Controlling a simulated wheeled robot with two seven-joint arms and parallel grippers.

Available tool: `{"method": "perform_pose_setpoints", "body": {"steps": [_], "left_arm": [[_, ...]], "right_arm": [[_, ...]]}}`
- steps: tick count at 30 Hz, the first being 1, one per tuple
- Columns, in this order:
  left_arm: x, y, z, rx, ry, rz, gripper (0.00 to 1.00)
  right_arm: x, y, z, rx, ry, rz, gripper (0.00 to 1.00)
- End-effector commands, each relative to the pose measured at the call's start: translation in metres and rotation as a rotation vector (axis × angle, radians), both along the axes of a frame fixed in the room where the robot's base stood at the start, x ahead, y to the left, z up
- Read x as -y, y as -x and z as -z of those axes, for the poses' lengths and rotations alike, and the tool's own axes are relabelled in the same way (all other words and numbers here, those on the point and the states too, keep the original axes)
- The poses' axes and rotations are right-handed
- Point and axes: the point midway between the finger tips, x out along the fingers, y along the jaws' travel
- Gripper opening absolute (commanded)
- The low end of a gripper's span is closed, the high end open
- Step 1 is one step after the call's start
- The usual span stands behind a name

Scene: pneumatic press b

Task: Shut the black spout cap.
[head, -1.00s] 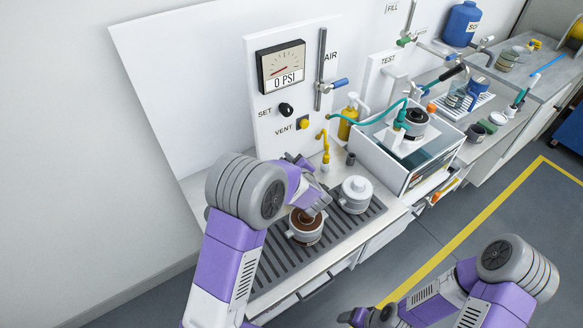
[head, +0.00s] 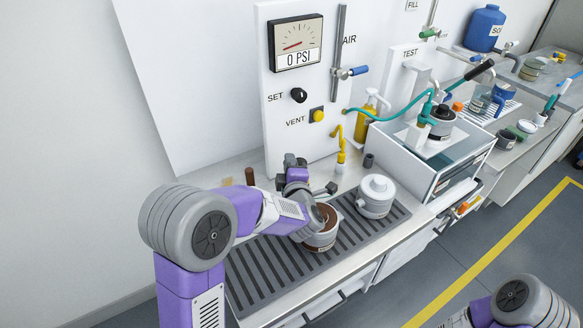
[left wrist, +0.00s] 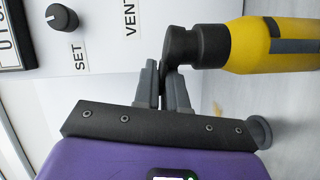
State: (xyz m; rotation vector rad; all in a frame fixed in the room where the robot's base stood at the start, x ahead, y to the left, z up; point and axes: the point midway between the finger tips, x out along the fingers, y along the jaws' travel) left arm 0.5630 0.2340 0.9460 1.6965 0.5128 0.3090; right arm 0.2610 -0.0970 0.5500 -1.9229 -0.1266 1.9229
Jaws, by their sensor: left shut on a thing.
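In the left wrist view, a yellow bottle (left wrist: 265,45) carries a black spout cap (left wrist: 184,46) at its end. A narrow black part of the cap reaches down between the grey fingers of my left gripper (left wrist: 164,82), which is shut on it. The bottle's body is apart from the fingers. In the head view my left gripper (head: 292,166) is by the panel foot, behind the brown-topped pot, and my own arm hides most of the bottle and cap there. I cannot tell from these views how far the cap is turned. My right gripper is out of view.
A brown-topped pot (head: 322,238) and a white-lidded pot (head: 375,196) stand on the ribbed mat (head: 262,284), close to my left arm. The gauge panel (head: 280,135) rises behind. A clear-sided tank (head: 447,182) stands further right.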

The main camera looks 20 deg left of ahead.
Motion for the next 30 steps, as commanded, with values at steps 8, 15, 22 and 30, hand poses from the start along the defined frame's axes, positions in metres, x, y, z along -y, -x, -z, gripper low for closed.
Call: {"method": "perform_pose_setpoints", "body": {"steps": [8,15,22,30], "left_arm": [[-0.0011,0.0012,0.0052,0.06,0.047,-0.001,0.0],[-0.0012,0.0013,0.0054,0.07,0.056,0.0,0.0],[-0.0012,0.0013,0.0053,0.07,0.055,-0.001,0.0],[-0.0011,0.0012,0.0052,0.07,0.055,0.0,0.33]], "right_arm": [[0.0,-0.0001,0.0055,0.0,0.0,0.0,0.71],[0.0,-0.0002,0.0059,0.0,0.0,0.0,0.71],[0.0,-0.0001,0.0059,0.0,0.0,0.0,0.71],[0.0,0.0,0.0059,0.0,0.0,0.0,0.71]]}}
